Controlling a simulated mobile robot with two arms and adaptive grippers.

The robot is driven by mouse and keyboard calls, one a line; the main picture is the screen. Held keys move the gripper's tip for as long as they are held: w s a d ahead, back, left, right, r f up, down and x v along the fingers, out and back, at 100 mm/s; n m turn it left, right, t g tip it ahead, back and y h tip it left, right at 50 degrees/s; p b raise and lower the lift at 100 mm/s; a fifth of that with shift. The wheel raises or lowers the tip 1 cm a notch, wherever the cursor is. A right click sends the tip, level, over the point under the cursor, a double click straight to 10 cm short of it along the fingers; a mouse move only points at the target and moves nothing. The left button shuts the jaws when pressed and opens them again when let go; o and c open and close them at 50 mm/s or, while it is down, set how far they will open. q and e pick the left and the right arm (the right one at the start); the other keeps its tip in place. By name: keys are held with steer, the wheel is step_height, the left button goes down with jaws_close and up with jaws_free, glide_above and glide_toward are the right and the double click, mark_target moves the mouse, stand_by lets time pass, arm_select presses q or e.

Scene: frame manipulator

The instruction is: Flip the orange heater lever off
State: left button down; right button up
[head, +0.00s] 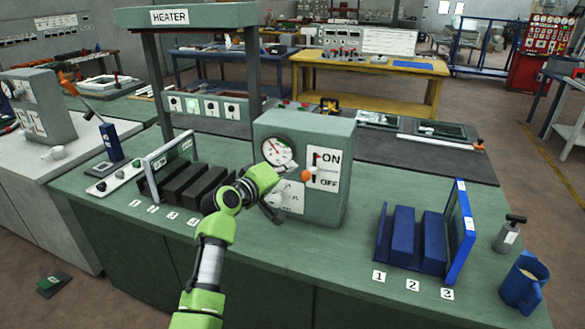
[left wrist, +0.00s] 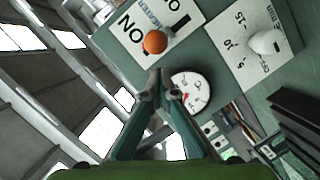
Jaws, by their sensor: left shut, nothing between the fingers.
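The grey-green heater box (head: 330,130) stands on the green bench. Its front has a white ON/OFF plate (head: 329,168) with a dark slot and a lever ending in an orange ball knob (head: 306,176). The knob also shows in the left wrist view (left wrist: 154,42), overlapping the plate near the ON word. My left gripper (head: 270,182) is in front of the box, just left of the knob. In the left wrist view its fingertips (left wrist: 158,84) are together and empty, apart in the picture from the knob and close to the round gauge (left wrist: 190,92). My right gripper is not in view.
Below the gauge is a dial plate with a white knob (left wrist: 264,42). Black blocks in a rack (head: 185,185) stand left of my arm. A blue rack (head: 460,230), a small bottle (head: 509,233) and a blue mug (head: 524,282) stand at the right. Bench top between is clear.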

arm_select(q)
steer(key=shift+s+d+f, duration=0.3)
steer(key=shift+d+f, duration=0.05)
steer(key=shift+d, duration=0.25)
